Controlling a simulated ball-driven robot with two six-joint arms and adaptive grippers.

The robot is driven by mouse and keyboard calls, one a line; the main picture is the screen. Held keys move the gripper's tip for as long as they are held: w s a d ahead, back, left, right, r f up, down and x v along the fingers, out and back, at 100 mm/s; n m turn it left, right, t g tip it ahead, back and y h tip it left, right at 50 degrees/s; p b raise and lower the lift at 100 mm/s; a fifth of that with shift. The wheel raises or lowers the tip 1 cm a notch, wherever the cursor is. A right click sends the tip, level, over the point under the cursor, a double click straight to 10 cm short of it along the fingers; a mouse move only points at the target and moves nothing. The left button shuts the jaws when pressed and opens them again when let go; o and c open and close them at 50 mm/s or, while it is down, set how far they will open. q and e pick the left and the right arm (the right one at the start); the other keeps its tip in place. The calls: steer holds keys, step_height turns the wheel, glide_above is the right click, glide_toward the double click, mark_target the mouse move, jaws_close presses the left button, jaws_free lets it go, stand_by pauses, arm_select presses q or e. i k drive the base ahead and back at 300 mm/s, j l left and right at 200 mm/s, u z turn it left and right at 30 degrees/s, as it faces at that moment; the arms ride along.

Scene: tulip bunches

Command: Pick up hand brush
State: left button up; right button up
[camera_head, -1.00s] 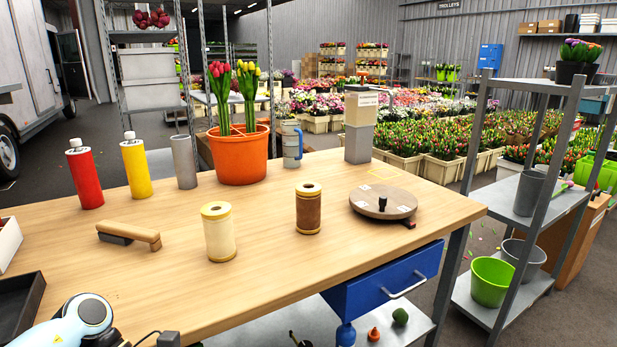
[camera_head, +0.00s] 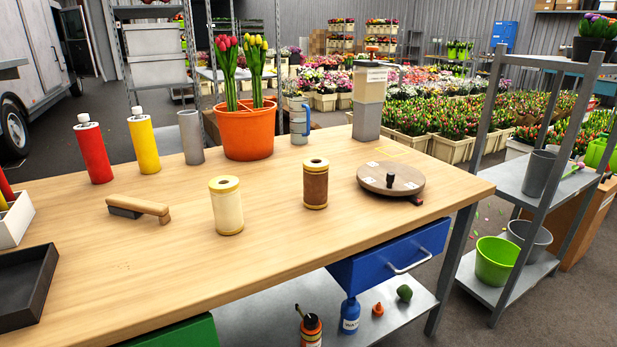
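The hand brush (camera_head: 139,208) lies on the left part of the wooden workbench (camera_head: 290,250). It has a light wooden handle, with its raised end toward the right, and a dark bristle part at its left end. Nothing touches it. Neither of my grippers shows in the head view now.
A black tray (camera_head: 25,288) and a white box (camera_head: 14,220) are left of the brush. Red (camera_head: 93,150) and yellow (camera_head: 144,142) bottles and a grey cylinder (camera_head: 191,138) stand behind it. A cream spool (camera_head: 226,206) stands to its right. The bench in front is clear.

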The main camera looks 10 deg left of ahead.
mark_target(129, 207)
steer(key=u, duration=1.35)
